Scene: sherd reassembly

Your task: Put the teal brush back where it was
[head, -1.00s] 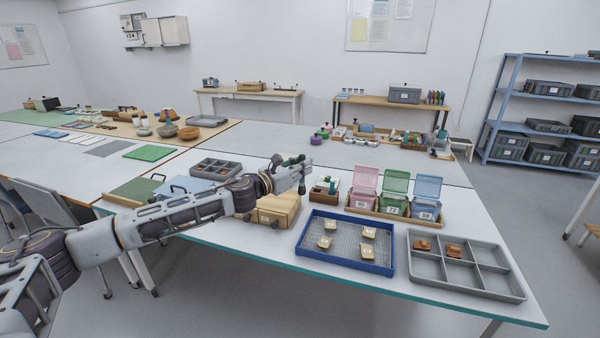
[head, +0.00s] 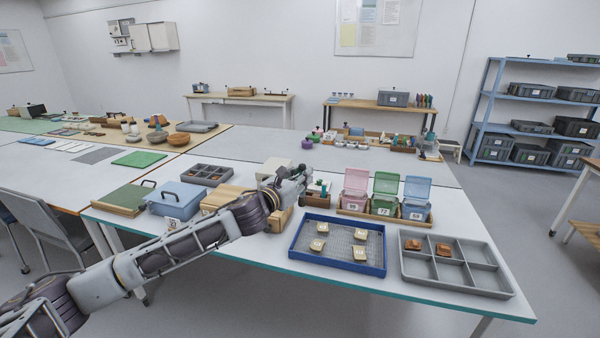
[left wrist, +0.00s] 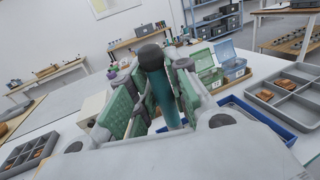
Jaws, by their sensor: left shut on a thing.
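The teal brush (left wrist: 162,95) stands between the green finger pads of my left gripper in the left wrist view, its dark rounded end towards the camera. My left gripper (head: 298,177) is shut on it, above the table in the head view. The brush's far end is hidden by the gripper and cannot be made out in the head view. A small wooden holder (head: 318,198) with dark and green items stands just right of the gripper. Whether the brush touches anything below cannot be told. My right gripper is in neither view.
A blue-rimmed mesh tray (head: 338,262) with several tan sherds and a grey divided tray (head: 455,286) lie in front. Pink, green and blue lidded boxes (head: 385,195) stand right of the holder. A wooden box (head: 281,219) and a blue box (head: 176,200) are close to my arm.

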